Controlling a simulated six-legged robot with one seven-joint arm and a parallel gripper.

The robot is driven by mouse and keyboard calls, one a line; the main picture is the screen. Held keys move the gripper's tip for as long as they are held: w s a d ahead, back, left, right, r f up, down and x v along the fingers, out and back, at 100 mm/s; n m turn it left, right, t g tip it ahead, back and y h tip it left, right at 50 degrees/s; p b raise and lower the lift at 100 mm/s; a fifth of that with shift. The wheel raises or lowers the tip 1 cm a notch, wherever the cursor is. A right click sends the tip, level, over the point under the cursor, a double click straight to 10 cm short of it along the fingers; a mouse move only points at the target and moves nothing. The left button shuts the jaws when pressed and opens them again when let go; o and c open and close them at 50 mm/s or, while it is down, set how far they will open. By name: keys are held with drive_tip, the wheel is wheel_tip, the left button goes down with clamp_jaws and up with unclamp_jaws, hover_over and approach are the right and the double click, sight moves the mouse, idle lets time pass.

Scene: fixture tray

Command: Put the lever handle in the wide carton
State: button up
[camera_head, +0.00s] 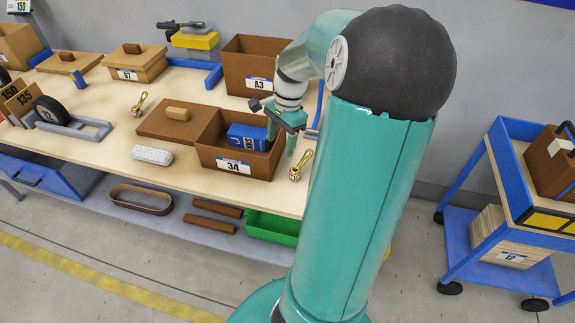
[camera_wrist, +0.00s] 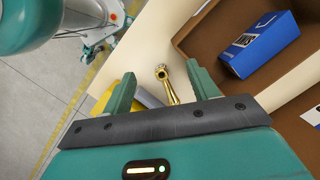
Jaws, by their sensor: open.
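A brass lever handle (camera_head: 301,165) lies on the bench right of the open brown carton labelled 34 (camera_head: 236,165). It also shows in the wrist view (camera_wrist: 168,84), framed between my fingers. A second, similar brass handle (camera_head: 140,104) lies farther left on the bench. My gripper (camera_head: 281,141) is open above the bench, by the carton's right side and just up and left of the near handle; in the wrist view my gripper (camera_wrist: 161,78) holds nothing. The carton contains a blue box (camera_head: 247,138). Another open carton, labelled A3 (camera_head: 250,88), stands behind; which is the wide carton is unmarked.
A brown lid-like board (camera_head: 165,124) with a small block lies left of carton 34. A white textured roll (camera_head: 152,155) lies near the front edge. A wheel (camera_head: 50,110) and grey bracket stand left. A blue trolley (camera_head: 480,222) stands right.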

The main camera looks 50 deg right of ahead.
sight(296, 168)
drive_tip(key=s+d+f+m+t+y, duration=0.1)
drive_tip(key=s+d+f+m+t, duration=0.1)
drive_tip(key=s+d+m, duration=0.45)
drive_tip(key=shift+n, duration=0.85)
drive_tip(key=x, duration=0.4)
drive_tip(key=w+d+x, duration=0.1)
drive_tip(key=x, duration=0.8)
drive_tip(key=shift+w+d, duration=0.25)
clamp_jaws()
